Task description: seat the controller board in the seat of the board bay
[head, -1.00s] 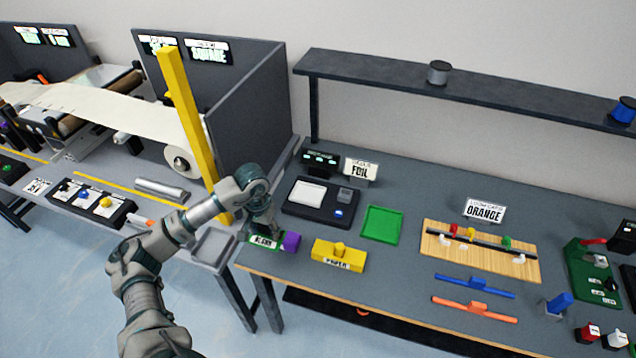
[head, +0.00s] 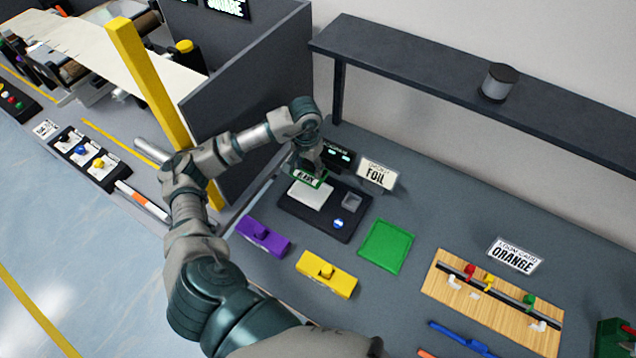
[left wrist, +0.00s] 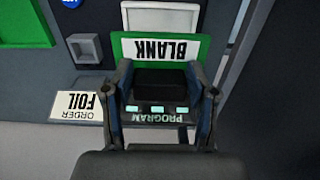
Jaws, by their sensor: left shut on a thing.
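My left gripper (head: 311,166) is shut on a green board with a white BLANK label (head: 306,178). In the left wrist view the board (left wrist: 202,46) sits between the fingers, held by a dark block. The board is over the back edge of a dark station (head: 347,226), which has a white pad (head: 311,195), a small grey square socket (head: 351,202) and a blue button. I cannot tell whether the board touches the station, or which part is the bay seat. My right gripper is not in view.
A PROGRAM box (head: 338,157) and a FOIL order sign (head: 376,175) stand behind the station. A green plate (head: 386,247), a purple block (head: 263,237) and a yellow block (head: 326,274) lie in front. A yellow post (head: 150,85) and grey partition (head: 250,100) stand left.

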